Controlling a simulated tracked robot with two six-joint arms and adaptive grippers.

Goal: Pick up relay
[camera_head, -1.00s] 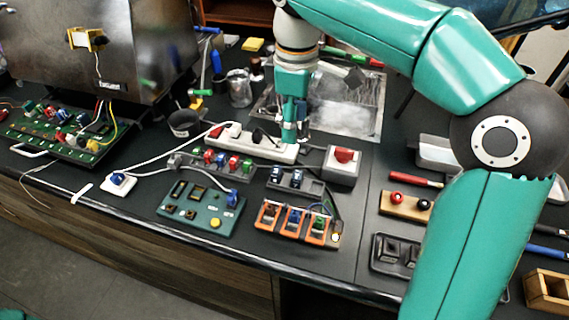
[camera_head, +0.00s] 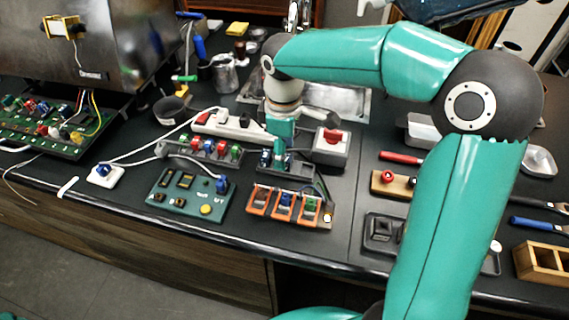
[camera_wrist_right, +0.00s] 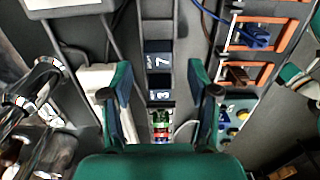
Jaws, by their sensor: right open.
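Two dark blue relays stand in a small black holder in the middle of the bench, the left one (camera_head: 265,158) partly covered by my right gripper (camera_head: 279,152). In the right wrist view the relays show white markings, one with a 7 (camera_wrist_right: 158,60) and one with a 3 (camera_wrist_right: 160,95). The right gripper (camera_wrist_right: 160,72) points down over them, its two fingers spread on either side and holding nothing. Whether the fingertips are level with the relays cannot be told. My left gripper is not in view.
A row of coloured relays (camera_head: 208,148) and a white power strip (camera_head: 238,127) lie close by. A green circuit board (camera_head: 180,196), an orange-framed socket block (camera_head: 284,204) and a grey box with a red switch (camera_head: 328,146) surround the holder.

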